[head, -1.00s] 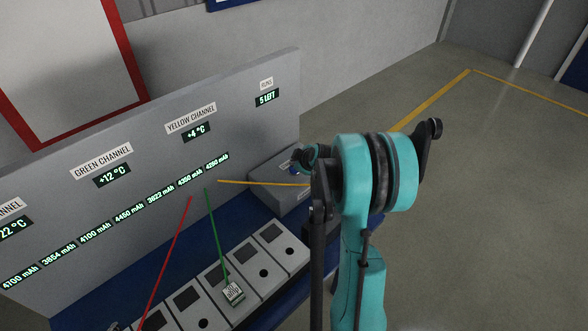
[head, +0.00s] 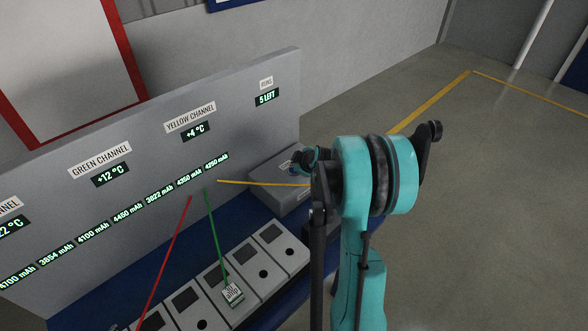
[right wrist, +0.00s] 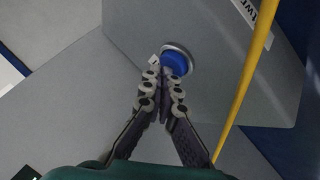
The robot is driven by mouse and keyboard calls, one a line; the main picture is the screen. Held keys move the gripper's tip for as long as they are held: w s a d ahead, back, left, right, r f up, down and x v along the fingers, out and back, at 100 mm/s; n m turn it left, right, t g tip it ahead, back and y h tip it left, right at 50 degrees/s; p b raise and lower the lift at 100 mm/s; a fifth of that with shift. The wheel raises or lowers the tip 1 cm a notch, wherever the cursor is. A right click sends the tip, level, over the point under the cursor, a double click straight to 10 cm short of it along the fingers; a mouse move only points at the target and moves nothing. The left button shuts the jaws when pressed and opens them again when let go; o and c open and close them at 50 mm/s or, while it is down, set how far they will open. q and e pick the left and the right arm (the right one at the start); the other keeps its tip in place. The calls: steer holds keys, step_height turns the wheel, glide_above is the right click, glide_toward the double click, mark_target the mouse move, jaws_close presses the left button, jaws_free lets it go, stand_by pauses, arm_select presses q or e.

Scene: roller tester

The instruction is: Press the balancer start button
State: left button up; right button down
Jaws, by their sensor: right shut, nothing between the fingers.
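The blue round button (right wrist: 175,62) in a pale metal ring is on the grey balancer box (head: 270,195), which stands at the right end of the panel. In the right wrist view the box face (right wrist: 225,55) fills the upper middle. My right gripper (right wrist: 164,88) is shut and empty, its fingertips at the lower edge of the button. I cannot tell whether they touch it. In the head view the right gripper (head: 304,163) is over the box and mostly hides the button. My left gripper is not in view.
A grey panel (head: 140,215) with green readouts stands behind a row of white testers (head: 245,270) on a blue bench. Red (head: 170,250), green (head: 215,235) and yellow (head: 260,183) leads run from the panel. The yellow lead passes right of the gripper in the wrist view.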

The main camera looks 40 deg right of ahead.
steer(key=shift+f, duration=0.2)
steer(key=shift+r, duration=0.2)
steer(key=shift+r+p, duration=0.5)
steer(key=shift+r, duration=0.2)
steer(key=shift+r, duration=0.1)
step_height(320, 180, up, 5)
steer(key=p, duration=0.3)
steer(key=shift+p, duration=0.35)
stand_by(0.3)
